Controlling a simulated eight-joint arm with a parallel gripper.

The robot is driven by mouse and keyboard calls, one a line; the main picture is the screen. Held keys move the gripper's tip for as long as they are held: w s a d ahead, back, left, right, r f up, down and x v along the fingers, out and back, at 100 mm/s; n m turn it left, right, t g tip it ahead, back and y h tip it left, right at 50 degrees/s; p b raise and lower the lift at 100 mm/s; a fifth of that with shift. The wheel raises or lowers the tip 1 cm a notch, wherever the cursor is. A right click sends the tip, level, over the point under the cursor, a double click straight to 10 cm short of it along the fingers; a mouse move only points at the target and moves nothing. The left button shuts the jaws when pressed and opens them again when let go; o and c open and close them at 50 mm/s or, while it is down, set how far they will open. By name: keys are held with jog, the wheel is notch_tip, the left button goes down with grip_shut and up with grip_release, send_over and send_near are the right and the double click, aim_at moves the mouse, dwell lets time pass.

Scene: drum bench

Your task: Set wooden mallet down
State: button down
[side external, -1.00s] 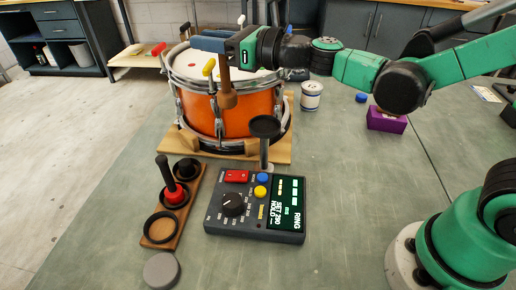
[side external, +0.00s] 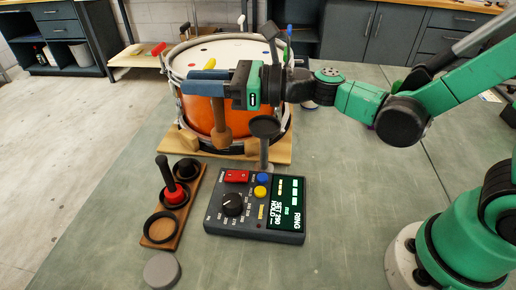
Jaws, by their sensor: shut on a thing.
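The wooden mallet (side external: 220,118) is brown and hangs upright, its thicker end (side external: 221,138) down. My gripper (side external: 208,82) is shut on its upper part with blue fingers. In the picture the mallet overlaps the front of the orange drum (side external: 202,113); its lower end appears clear of the bench, though the exact gap is hard to judge. A wooden rack (side external: 183,217) with round black holders stands at the left. Its front ring (side external: 160,228) looks empty, and a black-handled red tool (side external: 168,180) stands in its middle.
A control box (side external: 228,223) with a dial and lit screen sits in front of the drum. A dark round-topped post (side external: 265,127) rises behind it, close to the mallet. A grey disc (side external: 161,270) lies in front of the rack.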

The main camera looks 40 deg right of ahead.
jog(key=s+a+f+n+g+y, duration=0.2)
jog(key=s+a+n+g+y, duration=0.3)
jog(key=s+a+n+g, duration=0.65)
jog(key=s+f+n+g+h, duration=0.3)
jog(key=s+n+g+h, duration=0.4)
jog(key=g, duration=0.6)
notch_tip(320, 180, down, 6)
jog(key=s+m+y, duration=0.1)
jog(key=shift+d+f, duration=0.25)
jog(key=shift+d, duration=0.05)
jog(key=c, duration=0.6)
grip_release()
